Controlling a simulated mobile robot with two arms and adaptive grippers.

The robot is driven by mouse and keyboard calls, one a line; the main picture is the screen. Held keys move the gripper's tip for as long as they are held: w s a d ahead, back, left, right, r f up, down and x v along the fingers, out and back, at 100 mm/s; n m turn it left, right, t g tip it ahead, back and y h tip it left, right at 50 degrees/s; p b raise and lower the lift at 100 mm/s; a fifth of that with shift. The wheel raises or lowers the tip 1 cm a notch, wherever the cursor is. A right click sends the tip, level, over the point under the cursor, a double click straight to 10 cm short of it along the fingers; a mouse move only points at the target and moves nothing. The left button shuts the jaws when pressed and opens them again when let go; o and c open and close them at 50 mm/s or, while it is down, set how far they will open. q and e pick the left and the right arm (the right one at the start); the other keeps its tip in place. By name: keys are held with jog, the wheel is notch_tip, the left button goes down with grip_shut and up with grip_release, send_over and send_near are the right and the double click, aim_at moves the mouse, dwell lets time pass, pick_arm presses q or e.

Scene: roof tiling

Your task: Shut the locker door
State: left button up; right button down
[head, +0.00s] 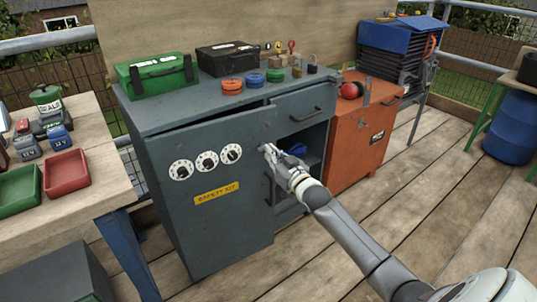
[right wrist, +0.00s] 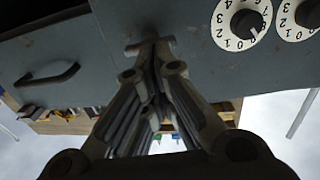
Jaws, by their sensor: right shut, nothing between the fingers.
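The locker door (head: 224,210) is a blue-grey panel with three white dials and a yellow label, on the left front of the grey cabinet (head: 200,105). It stands partly open: a dark gap shows along its top, and the inside shows past its right edge. My right gripper (head: 268,150) is shut and empty at the door's upper right edge, right of the dials. In the right wrist view its closed fingertips (right wrist: 150,46) are at or very near the grey door panel (right wrist: 190,25); contact is unclear. My left gripper is out of view.
A drawer (head: 304,103) sits above an open compartment holding a blue item (head: 298,150). An orange cabinet (head: 360,140) adjoins on the right. A wooden table (head: 85,125) with trays stands left, close to the door's hinge side. The plank floor in front is clear.

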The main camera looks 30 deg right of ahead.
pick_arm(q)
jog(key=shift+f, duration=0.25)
pick_arm(e)
jog(key=shift+w, duration=1)
